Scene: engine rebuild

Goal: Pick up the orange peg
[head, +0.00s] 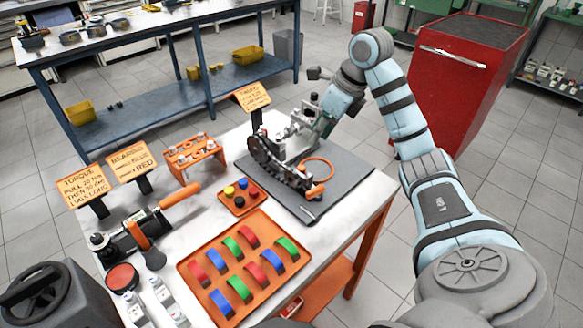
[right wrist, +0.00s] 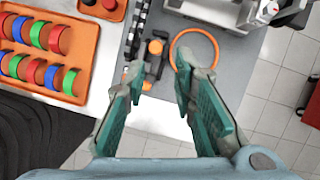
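The orange peg appears to be the short orange piece (head: 316,191) at the near end of the dark engine part on the grey mat. In the right wrist view an orange piece (right wrist: 155,47) lies beside the dark toothed part, left of an orange ring (right wrist: 207,38). My right gripper (right wrist: 158,68) is open, with nothing between its green-padded fingers. The orange piece shows just beyond the fingertips, nearer the left finger. In the head view my right arm reaches over the engine from the right. My left gripper is not in view.
The grey mat (head: 352,188) lies at the table's right edge. An orange tray (head: 190,268) of coloured half-rings stands in front, with a small orange tray (head: 228,205) behind it. The engine part (head: 270,155) stands close to the right gripper. A red cabinet (head: 450,95) stands beyond.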

